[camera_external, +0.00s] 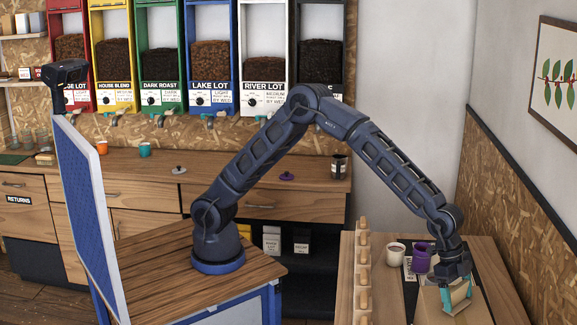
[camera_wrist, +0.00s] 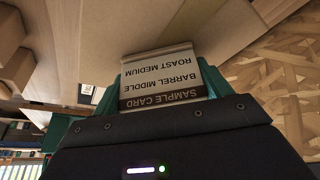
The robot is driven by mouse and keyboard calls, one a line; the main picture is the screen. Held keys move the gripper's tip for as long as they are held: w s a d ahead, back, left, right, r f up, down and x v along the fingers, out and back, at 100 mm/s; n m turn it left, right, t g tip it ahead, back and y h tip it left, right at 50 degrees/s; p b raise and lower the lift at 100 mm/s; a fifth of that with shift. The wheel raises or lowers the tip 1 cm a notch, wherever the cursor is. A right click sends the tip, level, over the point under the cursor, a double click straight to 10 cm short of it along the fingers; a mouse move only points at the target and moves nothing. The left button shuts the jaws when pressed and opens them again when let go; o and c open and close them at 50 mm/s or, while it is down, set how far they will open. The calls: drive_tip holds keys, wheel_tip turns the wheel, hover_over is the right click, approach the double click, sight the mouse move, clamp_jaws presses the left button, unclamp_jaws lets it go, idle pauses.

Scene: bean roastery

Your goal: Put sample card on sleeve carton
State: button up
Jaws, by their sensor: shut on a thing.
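My gripper (camera_external: 457,293) has teal fingers and points down at the right of the external view. It is shut on the sample card (camera_wrist: 165,76), a cream card with a brown band; its print appears upside down in the wrist view. The card's edge (camera_external: 460,291) shows between the fingers in the external view. The sleeve carton (camera_external: 428,308), a tan cardboard box, is right below and around the gripper on the right-hand table. A broad cardboard surface (camera_wrist: 95,35) lies beyond the card in the wrist view. I cannot tell whether the card touches the carton.
On the same table (camera_external: 385,295), a purple cup (camera_external: 421,258) and a white cup (camera_external: 395,254) stand behind the carton. A row of wooden pegs (camera_external: 364,270) lines the table's left side. A wood-panelled wall (camera_external: 515,220) is close on the right.

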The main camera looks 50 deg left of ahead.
drive_tip(key=o, duration=1)
drive_tip(key=v, duration=1.2)
drive_tip(key=shift+r, duration=0.1)
